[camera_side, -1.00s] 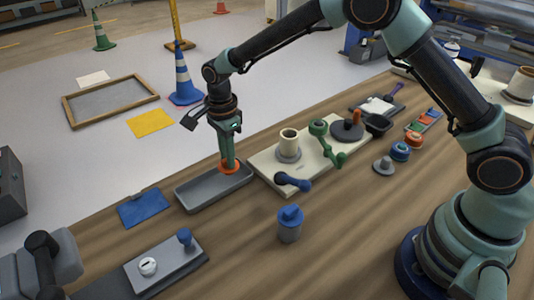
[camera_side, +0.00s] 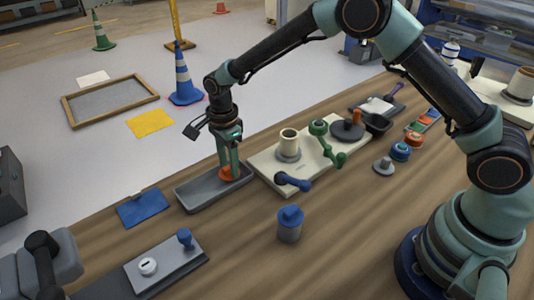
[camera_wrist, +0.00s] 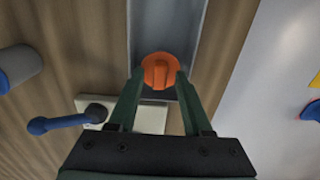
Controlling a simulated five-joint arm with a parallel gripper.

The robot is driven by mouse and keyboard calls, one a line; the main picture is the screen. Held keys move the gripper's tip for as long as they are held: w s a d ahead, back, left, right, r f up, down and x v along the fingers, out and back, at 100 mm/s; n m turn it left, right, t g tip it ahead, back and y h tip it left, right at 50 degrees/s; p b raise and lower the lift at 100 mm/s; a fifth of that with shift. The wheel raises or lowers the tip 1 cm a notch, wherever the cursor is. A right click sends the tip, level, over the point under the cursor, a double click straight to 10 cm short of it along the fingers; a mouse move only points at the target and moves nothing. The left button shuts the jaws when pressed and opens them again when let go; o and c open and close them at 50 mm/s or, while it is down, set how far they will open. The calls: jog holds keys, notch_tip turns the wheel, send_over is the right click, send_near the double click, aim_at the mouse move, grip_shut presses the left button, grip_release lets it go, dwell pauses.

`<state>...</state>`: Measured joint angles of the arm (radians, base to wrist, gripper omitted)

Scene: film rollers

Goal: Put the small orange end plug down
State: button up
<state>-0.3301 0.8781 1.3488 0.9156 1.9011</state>
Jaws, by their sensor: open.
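The small orange end plug (camera_side: 228,174) sits in the grey tray (camera_side: 196,196), toward the tray's right end. It also shows in the wrist view (camera_wrist: 160,70) as a round orange cap with a raised bar across it. My gripper (camera_side: 229,168) is low over the tray with its fingers pointing down around the plug. In the wrist view my gripper (camera_wrist: 160,80) is open, with its green fingertips at the near edge of the plug on either side. Whether the fingertips still touch the plug, I cannot tell.
A cream board (camera_side: 268,165) with a roller stand, a green crank and a blue-handled lever stands right beside the tray. A blue-topped grey cylinder (camera_side: 290,224) stands in front. A blue cloth (camera_side: 142,208) lies to the left. The tray's left part is empty.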

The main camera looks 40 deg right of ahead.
aim_at(228, 166)
jog(key=s+d+r+n+t, duration=0.1)
jog(key=d+r+n, duration=0.1)
jog(key=r, duration=0.7)
jog(key=s+d+r+n, duration=0.1)
jog(key=d+r, duration=0.1)
jog(key=r, duration=0.6)
jog(key=s+d+r+n+t, duration=0.2)
jog(key=s+d+n, duration=0.4)
jog(key=s+n, duration=0.1)
jog(key=s+d+r+n+t, duration=0.2)
jog(key=s+d+n, duration=0.4)
jog(key=s+n, duration=0.2)
jog(key=shift+s+d+r+t, duration=0.2)
jog(key=shift+s+r+t, duration=0.15)
jog(key=shift+s, duration=0.9)
